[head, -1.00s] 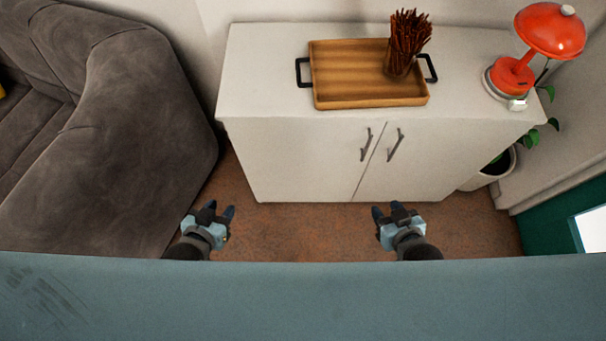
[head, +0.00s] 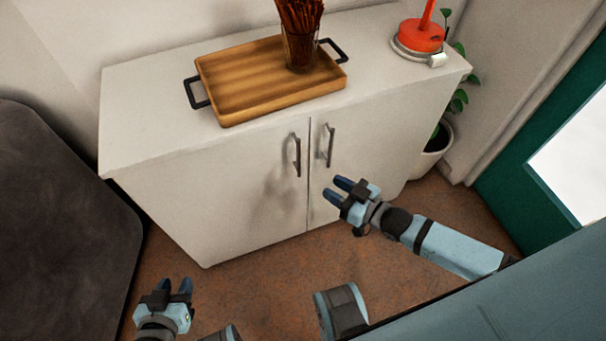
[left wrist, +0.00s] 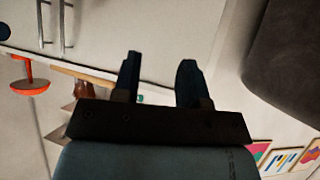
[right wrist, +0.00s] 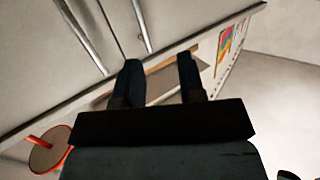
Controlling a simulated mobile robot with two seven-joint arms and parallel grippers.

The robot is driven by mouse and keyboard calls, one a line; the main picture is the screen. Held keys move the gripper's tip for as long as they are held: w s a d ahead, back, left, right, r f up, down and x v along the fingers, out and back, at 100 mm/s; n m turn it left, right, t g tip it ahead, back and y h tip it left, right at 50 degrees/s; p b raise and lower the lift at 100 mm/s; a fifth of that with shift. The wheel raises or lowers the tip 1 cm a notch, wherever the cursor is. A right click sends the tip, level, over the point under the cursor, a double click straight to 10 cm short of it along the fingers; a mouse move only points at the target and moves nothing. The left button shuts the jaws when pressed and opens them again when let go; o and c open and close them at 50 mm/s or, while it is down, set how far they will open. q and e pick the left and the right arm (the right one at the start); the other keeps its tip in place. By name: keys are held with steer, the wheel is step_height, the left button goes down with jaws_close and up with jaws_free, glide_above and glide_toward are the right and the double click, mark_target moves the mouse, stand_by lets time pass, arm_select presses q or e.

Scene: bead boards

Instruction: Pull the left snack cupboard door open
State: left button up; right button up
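The white cupboard (head: 180,200) stands ahead with two shut doors. The left door (head: 225,190) has a vertical bar handle (head: 296,155) near the middle seam. The right door (head: 365,150) has a like handle (head: 327,145) just across the seam. My right gripper (head: 343,188) is open and empty, in front of the right door, below and right of the handles and apart from them. The handles also show in the right wrist view, the nearer one (right wrist: 80,36) at upper left. My left gripper (head: 171,289) is open and empty, low at the left, away from the cupboard.
A wooden tray (head: 235,85) with a glass of brown sticks (head: 300,45) sits on the cupboard top, beside a red lamp (head: 420,35). A potted plant (head: 435,145) stands at the cupboard's right. A dark grey sofa (head: 60,210) is at the left. Brown floor (head: 270,270) lies clear in front.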

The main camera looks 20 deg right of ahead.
step_height(320, 180, down, 3)
steer(key=w+d+y+b, duration=0.1)
steer(key=w+d+b, duration=0.1)
steer(key=d, duration=0.1)
steer(key=b, duration=0.2)
glide_above(299, 176)
steer(key=shift+w+d+r+n+t, duration=0.1)
steer(key=shift+w+r+n+t, duration=0.05)
steer(key=shift+w+n+t, duration=0.15)
steer(key=shift+c, duration=0.2)
jaws_close()
